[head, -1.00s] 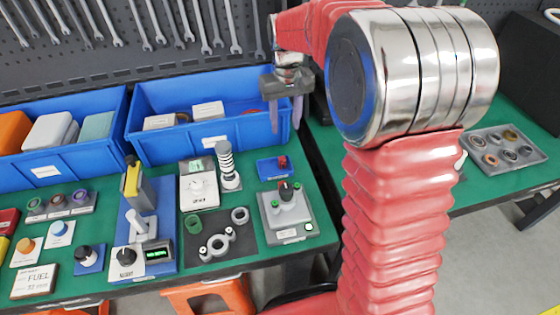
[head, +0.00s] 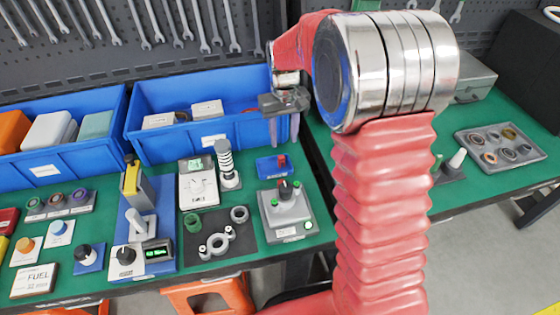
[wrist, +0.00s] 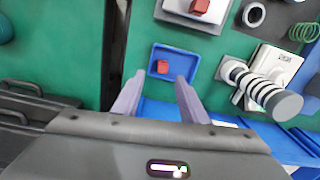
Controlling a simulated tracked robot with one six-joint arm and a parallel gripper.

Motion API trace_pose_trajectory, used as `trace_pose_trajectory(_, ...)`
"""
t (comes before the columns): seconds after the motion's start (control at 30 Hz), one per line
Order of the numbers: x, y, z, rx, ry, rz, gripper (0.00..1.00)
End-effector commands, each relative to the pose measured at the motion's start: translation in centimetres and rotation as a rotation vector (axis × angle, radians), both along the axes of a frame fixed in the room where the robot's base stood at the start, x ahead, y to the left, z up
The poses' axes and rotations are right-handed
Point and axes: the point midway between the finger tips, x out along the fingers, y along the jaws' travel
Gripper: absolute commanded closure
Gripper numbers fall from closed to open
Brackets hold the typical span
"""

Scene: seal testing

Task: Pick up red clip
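The red clip (head: 282,161) is a small red block in a shallow blue tray (head: 264,168) on the green bench, behind the grey knob box. In the wrist view the clip (wrist: 162,67) lies inside the blue tray (wrist: 186,50), a little left of its middle. My gripper (head: 284,139) is above and behind the tray, fingers pointing down. In the wrist view my gripper (wrist: 159,75) is open, its two pale purple fingers apart and empty. The clip shows between the fingertip lines, beyond the fingers; they do not appear to touch it.
A large blue bin (head: 170,146) stands left of my gripper. The grey knob box (head: 307,216) is in front of the tray. A striped black-and-white post (head: 225,160) stands to the tray's left. A gap separates this bench from the right one.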

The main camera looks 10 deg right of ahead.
Motion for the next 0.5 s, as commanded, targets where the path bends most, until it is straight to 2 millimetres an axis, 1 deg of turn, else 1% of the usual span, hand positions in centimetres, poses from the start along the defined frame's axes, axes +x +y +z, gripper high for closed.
trace_pose_trajectory(0.03,-0.1,0.0,-0.9,0.0,0.004,0.0,0.61)
trace_pose_trajectory(0.1,0.0,0.0,-1.7,0.0,0.003,0.0,0.61)
trace_pose_trajectory(0.2,0.0,0.0,-2.5,0.0,0.002,0.0,0.61)
trace_pose_trajectory(0.5,0.0,0.1,-2.7,0.0,0.0,0.001,0.61)
